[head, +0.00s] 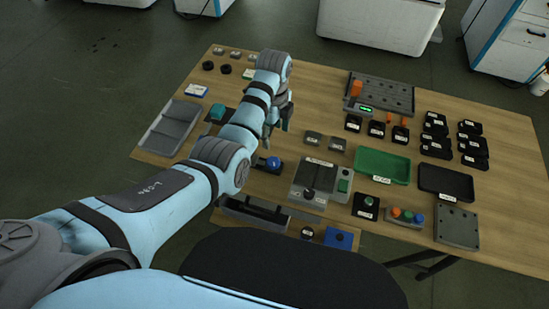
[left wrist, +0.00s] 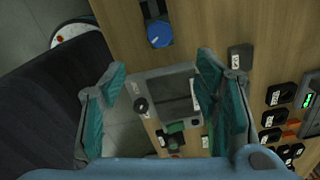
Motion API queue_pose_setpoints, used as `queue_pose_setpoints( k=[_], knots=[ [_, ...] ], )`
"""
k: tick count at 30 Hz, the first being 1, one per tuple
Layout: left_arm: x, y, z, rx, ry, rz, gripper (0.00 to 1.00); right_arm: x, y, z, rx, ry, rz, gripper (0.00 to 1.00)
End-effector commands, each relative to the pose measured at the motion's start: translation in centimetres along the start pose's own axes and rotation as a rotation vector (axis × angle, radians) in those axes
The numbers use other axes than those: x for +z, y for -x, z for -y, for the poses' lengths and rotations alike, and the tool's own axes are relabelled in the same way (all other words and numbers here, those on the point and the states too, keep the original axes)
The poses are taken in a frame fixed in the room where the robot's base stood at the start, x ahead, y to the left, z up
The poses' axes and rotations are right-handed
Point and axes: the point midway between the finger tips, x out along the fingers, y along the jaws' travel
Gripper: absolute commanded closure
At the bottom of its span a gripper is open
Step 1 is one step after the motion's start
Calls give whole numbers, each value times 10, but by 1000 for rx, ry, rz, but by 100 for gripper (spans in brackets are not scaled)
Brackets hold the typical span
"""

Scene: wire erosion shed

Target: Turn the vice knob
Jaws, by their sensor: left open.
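The blue round knob (head: 274,164) sits on the near end of a small dark vice (head: 259,161) on the wooden table, partly beside my left arm. In the left wrist view the blue knob (left wrist: 160,34) and the dark vice body (left wrist: 152,9) show at the top, beyond the fingertips. My left gripper (head: 279,117) is above the table, apart from the knob and farther back in the head view. Its teal-padded fingers (left wrist: 161,68) are spread with nothing between them. My right gripper is in neither view.
A green tray (head: 383,151) and a black tray (head: 418,181) lie farther right. A grey tray (head: 149,147) is at the left edge. Bare wood lies around the knob.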

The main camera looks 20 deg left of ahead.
Motion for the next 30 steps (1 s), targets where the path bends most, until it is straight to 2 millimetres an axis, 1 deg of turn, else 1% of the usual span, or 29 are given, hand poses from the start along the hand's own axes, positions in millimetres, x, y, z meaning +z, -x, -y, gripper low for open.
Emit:
queue_pose_setpoints(
  k=[2,5,8,9,12,15,19,27,29,30],
  knots=[
    [0,-10,0,6,-13,0,44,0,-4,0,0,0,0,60],
    [0,-34,-1,7,-12,-1,44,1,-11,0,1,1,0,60],
    [-1,-65,-1,6,-11,-1,44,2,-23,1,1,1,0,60],
    [-1,-79,0,5,-11,-1,44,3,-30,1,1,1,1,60],
    [-1,-108,0,3,-10,-1,44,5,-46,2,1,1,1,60],
    [-1,-129,0,2,-9,-1,44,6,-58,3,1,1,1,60],
    [0,-141,0,0,-8,0,44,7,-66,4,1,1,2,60],
    [0,-141,0,0,-7,0,44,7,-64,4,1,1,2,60],
    [0,-141,0,0,-7,0,52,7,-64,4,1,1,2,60],
    [0,-141,0,0,-7,0,58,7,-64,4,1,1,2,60]
  ],
)
